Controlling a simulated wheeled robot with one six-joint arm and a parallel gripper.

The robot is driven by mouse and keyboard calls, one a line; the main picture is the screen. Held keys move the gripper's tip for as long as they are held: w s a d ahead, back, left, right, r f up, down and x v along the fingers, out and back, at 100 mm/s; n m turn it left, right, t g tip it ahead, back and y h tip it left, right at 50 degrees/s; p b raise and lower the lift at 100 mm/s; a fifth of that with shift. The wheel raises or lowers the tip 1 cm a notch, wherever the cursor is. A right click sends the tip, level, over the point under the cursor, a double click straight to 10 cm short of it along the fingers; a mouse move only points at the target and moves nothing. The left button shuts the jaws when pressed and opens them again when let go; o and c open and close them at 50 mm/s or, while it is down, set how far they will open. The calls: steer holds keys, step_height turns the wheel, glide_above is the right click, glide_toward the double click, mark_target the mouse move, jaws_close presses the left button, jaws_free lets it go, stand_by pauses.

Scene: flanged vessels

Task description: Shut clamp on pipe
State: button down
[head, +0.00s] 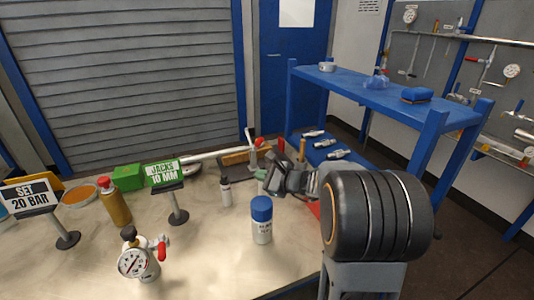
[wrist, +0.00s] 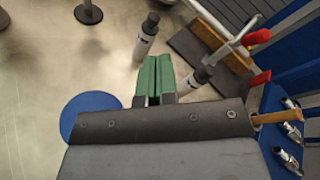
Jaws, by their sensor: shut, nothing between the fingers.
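The silver pipe (head: 215,153) lies across the back of the bench, and its right end reaches a clamp (head: 251,140) with a red-tipped handle. In the wrist view the pipe (wrist: 208,17) runs in from the top, and the clamp's red grip (wrist: 257,37) sticks out to the upper right. Whether the clamp is closed around the pipe is too small to tell. My gripper (head: 261,181) is in front of the clamp, apart from it. In the wrist view its green fingers (wrist: 153,78) are together with nothing between them, left of and nearer than the clamp.
A blue-capped can (head: 262,222) stands in front of my gripper. A small dark-capped bottle (head: 225,191) stands to its left. A wooden block (wrist: 228,65) lies by the clamp. A gauge (head: 133,262) and sign stands (head: 178,216) stand left. A blue shelf (head: 370,93) is behind right.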

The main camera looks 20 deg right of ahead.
steer(key=w+d+f+m+t+h+b, duration=0.15)
steer(key=w+d+m+t+h, duration=0.3)
steer(key=d+m, duration=0.55)
steer(key=n+p, duration=0.1)
steer(key=p, duration=0.1)
glide_toward(257, 144)
steer(key=w+f, duration=0.2)
steer(key=shift+w+r+h+p, duration=0.4)
steer(key=shift+w+r, duration=0.8)
steer(key=shift+r, duration=0.25)
steer(key=shift+r, duration=0.1)
